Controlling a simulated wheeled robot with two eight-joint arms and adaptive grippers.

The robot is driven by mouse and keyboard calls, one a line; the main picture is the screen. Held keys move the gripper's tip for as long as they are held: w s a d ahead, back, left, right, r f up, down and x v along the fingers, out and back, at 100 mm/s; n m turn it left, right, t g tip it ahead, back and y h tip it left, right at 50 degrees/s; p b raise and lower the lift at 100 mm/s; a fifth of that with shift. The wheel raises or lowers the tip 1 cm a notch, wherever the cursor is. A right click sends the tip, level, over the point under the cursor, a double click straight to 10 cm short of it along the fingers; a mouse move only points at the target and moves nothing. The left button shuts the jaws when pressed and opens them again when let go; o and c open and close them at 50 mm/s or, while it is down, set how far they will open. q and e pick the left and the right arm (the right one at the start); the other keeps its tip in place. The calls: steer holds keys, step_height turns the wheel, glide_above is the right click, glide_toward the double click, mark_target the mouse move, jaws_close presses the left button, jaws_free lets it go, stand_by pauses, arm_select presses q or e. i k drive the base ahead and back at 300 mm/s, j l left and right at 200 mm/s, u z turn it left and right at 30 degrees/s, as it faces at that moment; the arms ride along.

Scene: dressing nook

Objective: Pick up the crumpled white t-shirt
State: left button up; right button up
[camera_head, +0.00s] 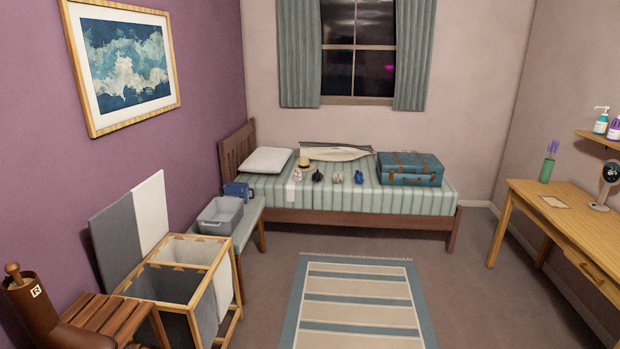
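Several small crumpled items lie in a row on the striped bed (380,202). One is a white bundle (297,174) at the left of the row, by the straw hat (305,163). A second pale bundle (337,178) lies further right, between a black bundle (317,176) and a blue one (358,177). They are too small to tell which of the pale ones is the t-shirt. A flat white piece (290,191) hangs at the bed's front edge. Neither of my grippers is in view.
A white pillow (268,160) and teal suitcase (410,168) are on the bed. A bench (249,222) with a grey bin (220,215) and a two-part hamper (236,290) stand left. A wooden desk (565,225) stands right. The striped rug (360,287) is clear.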

mark_target(297, 173)
steer(key=i, duration=2.85)
steer(key=i+j+z, duration=0.1)
steer(key=i, duration=1.35)
steer(key=i+j, duration=0.15)
steer(key=i, duration=1.3)
